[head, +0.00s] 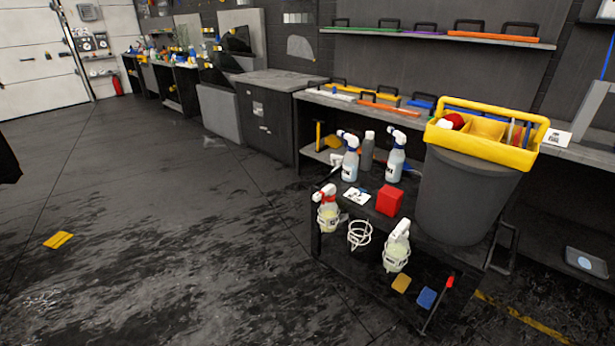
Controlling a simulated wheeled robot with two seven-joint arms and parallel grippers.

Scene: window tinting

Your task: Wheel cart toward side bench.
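The black cart (345,262) stands at the right of the head view, close to the wall bench (315,98). White spray bottles (350,160), a grey bottle (367,150) and a red box (389,200) stand on its top. Wire holders (359,234) with spray bottles hang at its near side. A grey bin (462,195) with a yellow caddy (485,155) stands at its right end. Another long bench (180,65) with bottles runs along the wall at the back left. Neither gripper can be made out.
A dark cabinet (270,115) stands between the benches. A yellow card-like piece (58,240) lies on the floor at left. A black shape (8,162) that I cannot identify cuts in at the left edge. The wet, dark floor (150,210) at left and middle is mostly free.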

